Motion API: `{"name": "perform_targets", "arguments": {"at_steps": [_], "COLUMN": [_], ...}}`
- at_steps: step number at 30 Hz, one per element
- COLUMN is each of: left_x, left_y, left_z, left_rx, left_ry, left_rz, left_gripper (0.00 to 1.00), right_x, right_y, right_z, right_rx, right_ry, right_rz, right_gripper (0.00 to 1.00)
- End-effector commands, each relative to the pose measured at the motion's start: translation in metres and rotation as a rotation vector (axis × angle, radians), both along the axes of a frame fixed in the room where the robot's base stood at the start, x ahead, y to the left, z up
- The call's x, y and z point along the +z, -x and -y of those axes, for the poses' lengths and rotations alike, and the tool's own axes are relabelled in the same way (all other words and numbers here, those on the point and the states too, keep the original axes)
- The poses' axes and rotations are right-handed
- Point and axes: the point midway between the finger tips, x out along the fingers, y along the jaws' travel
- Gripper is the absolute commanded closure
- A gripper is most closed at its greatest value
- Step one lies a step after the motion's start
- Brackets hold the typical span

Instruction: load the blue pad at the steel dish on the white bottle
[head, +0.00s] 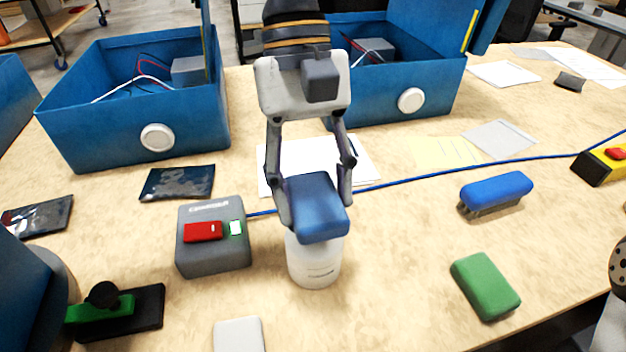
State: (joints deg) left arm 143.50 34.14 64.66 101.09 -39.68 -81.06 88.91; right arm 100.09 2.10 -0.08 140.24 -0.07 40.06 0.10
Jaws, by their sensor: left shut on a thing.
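My left gripper (315,203) comes down from the top middle and is shut on the blue pad (320,222), with one finger on each side of it. The pad is a blue block, slightly tilted in the picture, and sits directly over the white bottle (314,264). It hides the bottle's top, so I cannot tell whether the two touch. The bottle stands upright on the table. I do not see a steel dish. My right gripper is not in view.
A grey box (213,258) with a red switch stands left of the bottle. A green block (485,286) and a blue-handled brush (496,191) lie to the right. A blue cable (430,173) crosses behind. Blue open housings (112,128) stand at the back.

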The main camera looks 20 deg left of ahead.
Motion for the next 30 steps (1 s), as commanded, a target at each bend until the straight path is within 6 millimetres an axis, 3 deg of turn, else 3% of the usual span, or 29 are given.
{"name": "perform_targets", "arguments": {"at_steps": [30], "left_x": [-0.0071], "left_y": [0.0003], "left_z": [-0.0004], "left_rx": [0.0], "left_ry": [-0.001], "left_rz": [-0.001], "left_gripper": [0.75], "right_x": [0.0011], "right_y": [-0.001], "right_z": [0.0], "right_rx": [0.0], "right_ry": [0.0], "right_rz": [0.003], "right_gripper": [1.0]}}
